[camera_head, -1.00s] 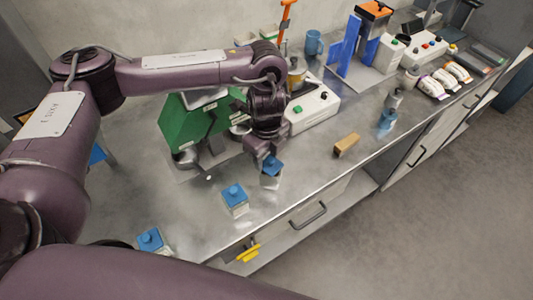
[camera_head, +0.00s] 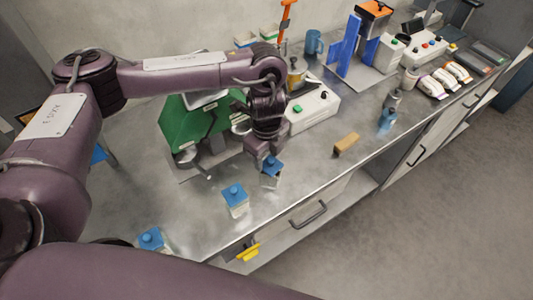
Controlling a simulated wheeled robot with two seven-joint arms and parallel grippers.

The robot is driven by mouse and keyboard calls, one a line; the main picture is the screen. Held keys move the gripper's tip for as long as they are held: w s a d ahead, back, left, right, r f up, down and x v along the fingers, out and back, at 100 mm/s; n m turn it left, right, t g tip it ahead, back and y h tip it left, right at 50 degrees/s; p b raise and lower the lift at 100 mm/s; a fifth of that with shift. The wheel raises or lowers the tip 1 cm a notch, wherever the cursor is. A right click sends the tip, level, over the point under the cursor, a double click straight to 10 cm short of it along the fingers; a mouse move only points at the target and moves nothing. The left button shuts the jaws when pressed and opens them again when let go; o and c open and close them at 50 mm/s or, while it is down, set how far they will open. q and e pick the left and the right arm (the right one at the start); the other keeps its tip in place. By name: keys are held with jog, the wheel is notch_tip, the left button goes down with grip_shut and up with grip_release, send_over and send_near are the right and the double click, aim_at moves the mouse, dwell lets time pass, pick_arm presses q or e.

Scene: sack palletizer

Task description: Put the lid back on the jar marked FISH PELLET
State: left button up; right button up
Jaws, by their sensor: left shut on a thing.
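My left gripper (camera_head: 266,154) points down over the bench and is shut on a blue lid (camera_head: 272,163). A small pale jar (camera_head: 270,181) is directly beneath that lid. I cannot tell whether the lid touches the jar's rim or is slightly above it. A second pale jar (camera_head: 236,207) with a blue lid stands nearer the front edge. A third blue-lidded jar (camera_head: 151,239) stands at the lower left, partly hidden by my arm. The jar labels are too small to read, so I cannot tell which says FISH PELLET. My right gripper is not in view.
A green machine (camera_head: 190,122) with metal pans stands behind the jars. A white box with a green button (camera_head: 312,110) is behind right.

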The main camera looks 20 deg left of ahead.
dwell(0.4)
pick_arm(q)
jog(key=o, duration=1.5)
jog(key=shift+r+p, duration=3.55)
jog(key=shift+p, duration=0.3)
jog(key=shift+c, duration=0.4)
grip_shut()
